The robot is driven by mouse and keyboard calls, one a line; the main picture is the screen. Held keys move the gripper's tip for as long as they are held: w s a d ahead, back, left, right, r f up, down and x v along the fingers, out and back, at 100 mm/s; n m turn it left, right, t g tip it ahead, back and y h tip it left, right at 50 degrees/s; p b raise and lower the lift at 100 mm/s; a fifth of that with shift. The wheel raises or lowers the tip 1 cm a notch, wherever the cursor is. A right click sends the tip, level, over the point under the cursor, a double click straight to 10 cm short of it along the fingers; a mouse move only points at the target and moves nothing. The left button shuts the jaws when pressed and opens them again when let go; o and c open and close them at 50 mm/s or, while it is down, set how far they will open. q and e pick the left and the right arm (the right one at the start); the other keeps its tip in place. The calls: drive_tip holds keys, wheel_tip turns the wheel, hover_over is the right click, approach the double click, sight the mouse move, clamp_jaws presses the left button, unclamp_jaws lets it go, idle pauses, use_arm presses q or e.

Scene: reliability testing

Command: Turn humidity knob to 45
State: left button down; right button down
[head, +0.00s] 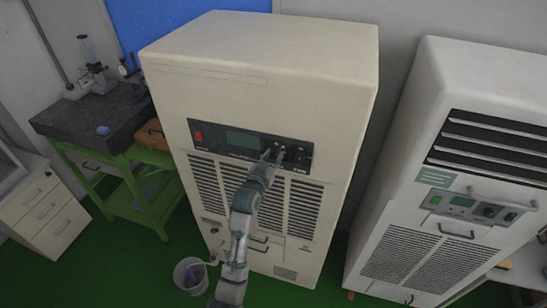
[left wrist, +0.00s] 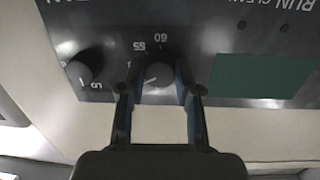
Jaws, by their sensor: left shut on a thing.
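A tall cream cabinet (head: 200,85) carries a black control panel (head: 205,137) with a green display (head: 243,141) and dark knobs at its right. My left gripper (head: 272,157) is at the panel, just right of the display. In the left wrist view, which shows the panel upside down, my left gripper (left wrist: 156,88) has its two fingers on either side of a round dark knob (left wrist: 159,73) and is shut on it. The numbers 55 and 60 show beside this knob, with a pale mark on its face. Its other numbers and its name are hidden or unclear. My right gripper is not in view.
A second knob (left wrist: 82,68) sits close beside the held one. A red switch (head: 198,136) is at the panel's left. Another white cabinet (head: 447,90) stands to the right.

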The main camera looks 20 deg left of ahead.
use_arm(q)
drive_tip(key=shift+f+n, duration=0.5)
drive_tip(key=shift+n, duration=0.6)
drive_tip(key=c, duration=0.8)
unclamp_jaws()
drive_tip(key=shift+c, duration=0.2)
drive_tip(key=shift+o, duration=0.3)
drive_tip(key=shift+w+r, duration=0.1)
drive_tip(key=shift+r, duration=0.05)
drive_tip(key=shift+r, duration=0.1)
drive_tip(key=s+a, duration=0.1)
drive_tip(key=s, duration=1)
drive_tip(key=shift+s+r, duration=0.35)
